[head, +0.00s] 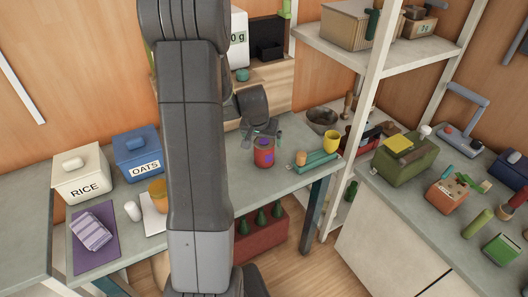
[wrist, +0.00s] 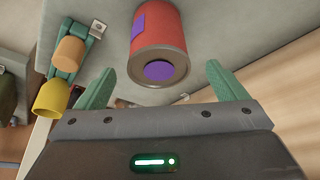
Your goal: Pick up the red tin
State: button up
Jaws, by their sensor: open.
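The red tin (head: 264,157) stands upright on the grey counter near its front edge. It has purple patches on its side and top. In the wrist view the tin (wrist: 172,28) lies ahead of my gripper, between the lines of its two green fingers, with room on both sides. My gripper (wrist: 160,78) is open and empty. In the head view my gripper (head: 261,132) is just above and behind the tin, its fingers partly blurred together with the tin's top. I cannot tell whether they touch.
Right of the tin lie a green tray-like item (head: 316,162), an orange cylinder (head: 300,158) and a yellow cup (head: 331,141). A shelf post (head: 352,150) rises farther right. The rice box (head: 83,175) and oats box (head: 137,153) stand at left. Counter left of the tin is clear.

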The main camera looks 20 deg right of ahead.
aim_at(264, 141)
jog(key=shift+p+x, duration=0.5)
jog(key=shift+x, duration=2.1)
jog(key=shift+w+d, duration=0.1)
jog(key=shift+d, duration=0.1)
jog(key=shift+c, duration=0.4)
jog(key=shift+r, duration=0.1)
jog(key=c, duration=1.3)
jog(key=shift+o, duration=0.2)
notch_tip(264, 141, up, 10)
jog(key=shift+r, duration=0.1)
